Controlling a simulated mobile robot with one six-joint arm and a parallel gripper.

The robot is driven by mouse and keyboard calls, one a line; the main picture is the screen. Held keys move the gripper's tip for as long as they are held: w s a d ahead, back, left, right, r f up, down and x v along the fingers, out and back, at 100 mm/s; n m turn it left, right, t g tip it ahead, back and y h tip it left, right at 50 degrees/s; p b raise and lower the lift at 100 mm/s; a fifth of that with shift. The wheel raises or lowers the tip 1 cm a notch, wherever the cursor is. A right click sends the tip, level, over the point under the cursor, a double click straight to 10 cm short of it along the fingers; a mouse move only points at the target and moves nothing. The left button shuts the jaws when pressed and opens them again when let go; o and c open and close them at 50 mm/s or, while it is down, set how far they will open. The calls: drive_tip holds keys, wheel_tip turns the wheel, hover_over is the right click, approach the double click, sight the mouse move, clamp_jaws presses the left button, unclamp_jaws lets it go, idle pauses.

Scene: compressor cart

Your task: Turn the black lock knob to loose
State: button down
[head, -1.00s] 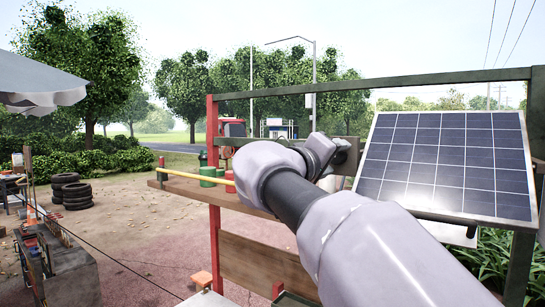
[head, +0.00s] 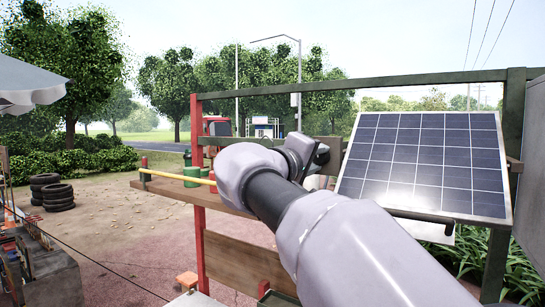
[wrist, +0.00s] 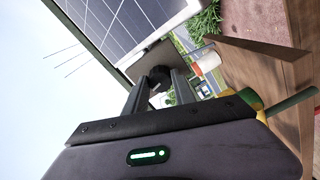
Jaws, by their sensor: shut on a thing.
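The black lock knob (wrist: 159,74) shows in the wrist view, in front of a grey-brown plate (wrist: 150,59) beside the solar panel. My gripper (wrist: 160,84) has its two dark fingers on either side of the knob and is shut on it. The fingers cover part of the knob, and I cannot make out any marking for its turn position. In the head view my gripper (head: 318,160) is small and partly hidden behind my own arm, and the knob cannot be made out there.
The solar panel (head: 425,160) stands tilted just right of my gripper. A green frame bar (head: 400,82) crosses above, with a red post (head: 198,180) at left. A wooden shelf (head: 165,190) carries green containers (head: 192,175) and a yellow bar. A white cup-like thing (wrist: 205,62) is near my gripper.

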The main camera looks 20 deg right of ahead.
drive_tip(key=n+p, duration=0.2)
drive_tip(key=n, duration=0.3)
drive_tip(key=shift+r+n, duration=0.1)
drive_tip(key=shift+n, duration=0.2)
drive_tip(key=n+p, duration=0.3)
drive_tip(key=n, duration=0.2)
drive_tip(key=n+p, duration=0.7)
drive_tip(key=n, duration=0.3)
drive_tip(key=shift+n, duration=0.7)
drive_tip(key=c, duration=1)
unclamp_jaws()
drive_tip(key=shift+c, duration=0.2)
